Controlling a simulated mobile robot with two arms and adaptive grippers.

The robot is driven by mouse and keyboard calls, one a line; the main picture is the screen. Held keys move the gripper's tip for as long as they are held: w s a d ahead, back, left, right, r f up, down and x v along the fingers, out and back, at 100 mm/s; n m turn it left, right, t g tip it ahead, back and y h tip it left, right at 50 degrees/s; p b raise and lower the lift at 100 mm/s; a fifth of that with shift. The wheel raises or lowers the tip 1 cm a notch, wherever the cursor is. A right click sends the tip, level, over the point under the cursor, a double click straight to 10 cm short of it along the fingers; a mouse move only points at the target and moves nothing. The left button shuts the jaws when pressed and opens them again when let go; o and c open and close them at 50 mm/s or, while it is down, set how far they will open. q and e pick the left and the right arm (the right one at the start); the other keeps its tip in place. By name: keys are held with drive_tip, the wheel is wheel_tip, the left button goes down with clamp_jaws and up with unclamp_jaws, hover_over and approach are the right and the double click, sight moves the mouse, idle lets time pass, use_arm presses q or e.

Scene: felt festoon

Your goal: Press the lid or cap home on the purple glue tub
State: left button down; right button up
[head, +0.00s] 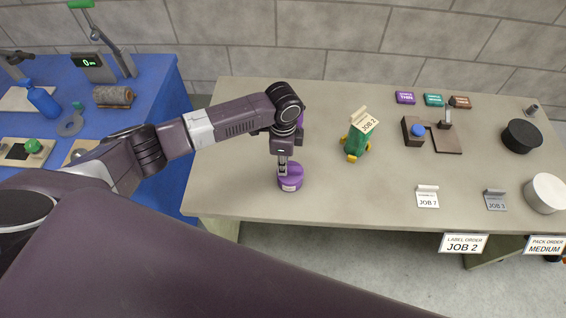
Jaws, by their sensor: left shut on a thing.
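Another purple thing (300,119) shows partly behind my left wrist. My right gripper is not in view.
A green and yellow figure with a JOB 2 tag (356,134) stands right of the tub. Further right are a brown stand with a blue button (418,129), a black round tub (521,136) and a white one (545,193).

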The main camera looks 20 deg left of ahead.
use_arm(q)
drive_tip(key=c, duration=1.3)
unclamp_jaws()
drive_tip(key=shift+r, duration=0.1)
drive_tip(key=shift+r+p, duration=1.3)
drive_tip(key=shift+p, duration=0.2)
drive_tip(key=shift+r+p, duration=0.6)
drive_tip(key=shift+r, duration=1.5)
